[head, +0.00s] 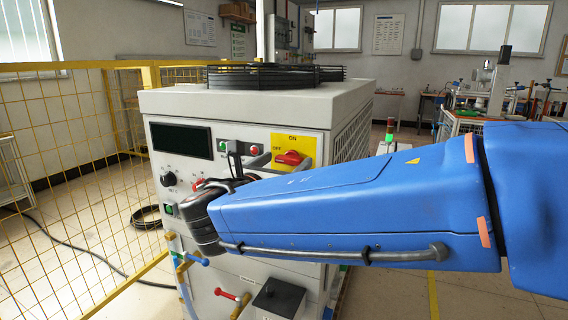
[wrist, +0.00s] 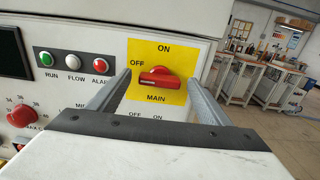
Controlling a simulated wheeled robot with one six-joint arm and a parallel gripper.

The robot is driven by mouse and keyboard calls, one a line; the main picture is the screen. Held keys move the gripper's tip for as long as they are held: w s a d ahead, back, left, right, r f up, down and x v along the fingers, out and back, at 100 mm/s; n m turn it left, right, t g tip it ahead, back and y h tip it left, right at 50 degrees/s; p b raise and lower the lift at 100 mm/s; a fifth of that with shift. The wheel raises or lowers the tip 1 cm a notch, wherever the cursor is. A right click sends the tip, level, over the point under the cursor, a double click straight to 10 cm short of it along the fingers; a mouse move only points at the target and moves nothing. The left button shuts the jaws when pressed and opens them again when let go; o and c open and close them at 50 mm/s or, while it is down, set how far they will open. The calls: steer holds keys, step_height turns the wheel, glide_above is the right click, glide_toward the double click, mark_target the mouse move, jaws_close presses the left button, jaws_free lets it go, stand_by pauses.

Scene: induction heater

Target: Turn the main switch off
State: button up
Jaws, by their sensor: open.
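The main switch is a red knob (wrist: 158,75) on a yellow plate (wrist: 140,52) marked ON at the top, OFF at the left and MAIN below. Its handle lies roughly crosswise, its left end towards the OFF mark. In the head view the switch (head: 290,158) sits at the upper right of the heater's front panel. My gripper (wrist: 160,82) is open, one finger left and one right of the switch's lower part. I see no contact with the knob.
The heater (head: 240,103) has indicator lamps RUN, FLOW and ALARM (wrist: 72,60) left of the switch, a dark display (head: 181,140) and a red knob (wrist: 22,115). Hoses and fittings (head: 190,260) jut out low. A yellow mesh fence (head: 60,150) stands at left.

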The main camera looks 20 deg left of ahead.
steer(key=c, duration=1)
steer(key=shift+c, duration=0.2)
steer(key=shift+m, duration=0.4)
steer(key=shift+d+m, duration=0.1)
steer(key=shift+m, duration=2.5)
steer(key=o, duration=1)
steer(key=shift+o, duration=0.2)
steer(key=shift+s, duration=0.1)
